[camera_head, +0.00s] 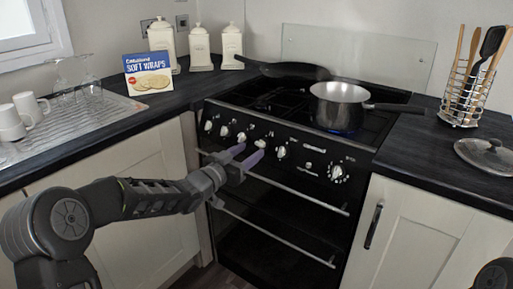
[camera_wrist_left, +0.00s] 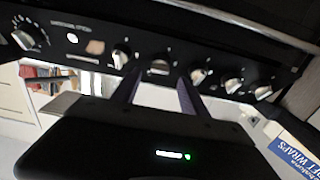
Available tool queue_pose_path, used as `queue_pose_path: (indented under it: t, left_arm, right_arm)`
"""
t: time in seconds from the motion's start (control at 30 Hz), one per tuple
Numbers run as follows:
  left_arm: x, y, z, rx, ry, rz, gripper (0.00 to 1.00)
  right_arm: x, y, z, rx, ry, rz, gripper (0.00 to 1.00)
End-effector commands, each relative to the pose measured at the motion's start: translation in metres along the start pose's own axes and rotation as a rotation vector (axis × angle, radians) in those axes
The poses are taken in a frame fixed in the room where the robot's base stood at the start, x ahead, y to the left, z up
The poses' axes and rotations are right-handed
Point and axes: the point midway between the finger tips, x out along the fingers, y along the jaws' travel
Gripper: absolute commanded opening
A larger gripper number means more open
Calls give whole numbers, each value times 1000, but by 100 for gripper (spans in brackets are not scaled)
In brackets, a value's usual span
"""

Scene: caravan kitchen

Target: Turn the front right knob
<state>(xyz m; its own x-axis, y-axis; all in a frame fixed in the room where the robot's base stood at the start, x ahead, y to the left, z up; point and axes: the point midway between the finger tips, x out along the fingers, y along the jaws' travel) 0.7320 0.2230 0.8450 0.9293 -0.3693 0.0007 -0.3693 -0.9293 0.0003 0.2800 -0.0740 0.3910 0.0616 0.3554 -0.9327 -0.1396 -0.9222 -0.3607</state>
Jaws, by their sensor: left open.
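The black oven's control panel (camera_head: 318,157) carries a row of silver knobs. My left gripper (camera_head: 248,154) is open, with its purple fingers pointing at the panel. In the left wrist view the gripper (camera_wrist_left: 157,98) has one knob (camera_wrist_left: 160,67) in line with the gap between its fingertips; contact cannot be told. This looks like the fourth knob from the left (camera_head: 260,143) in the head view, partly behind a finger. Another knob (camera_head: 281,152) and a larger dial (camera_head: 338,173) are to its right. Labels are too small to show which knob is the front right one. My right gripper is out of view.
A steel saucepan (camera_head: 339,104) stands on the hob's front right, with a blue glow beneath it. A dark pan (camera_head: 290,70) is at the back. Oven handle bars (camera_head: 295,193) run below the knobs. Worktops (camera_head: 440,150) flank the cooker.

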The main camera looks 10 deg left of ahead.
Motion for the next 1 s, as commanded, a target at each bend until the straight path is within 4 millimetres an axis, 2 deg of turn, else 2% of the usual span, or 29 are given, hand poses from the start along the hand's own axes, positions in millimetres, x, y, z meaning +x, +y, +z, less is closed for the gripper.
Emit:
queue_pose_path:
  t: [0.1, 0.3, 0.63, 1.0]
  left_arm:
    - [21, 1, 1, -1, 1, 2, 51]
    - [42, 1, 1, 0, 0, 1, 51]
    - [45, 0, 0, 0, -1, 0, 51]
    - [45, 0, 0, 0, -1, 0, 20]
  right_arm:
    - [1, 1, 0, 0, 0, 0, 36]
    - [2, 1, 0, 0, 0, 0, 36]
    - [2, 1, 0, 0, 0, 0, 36]
    - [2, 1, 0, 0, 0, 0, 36]
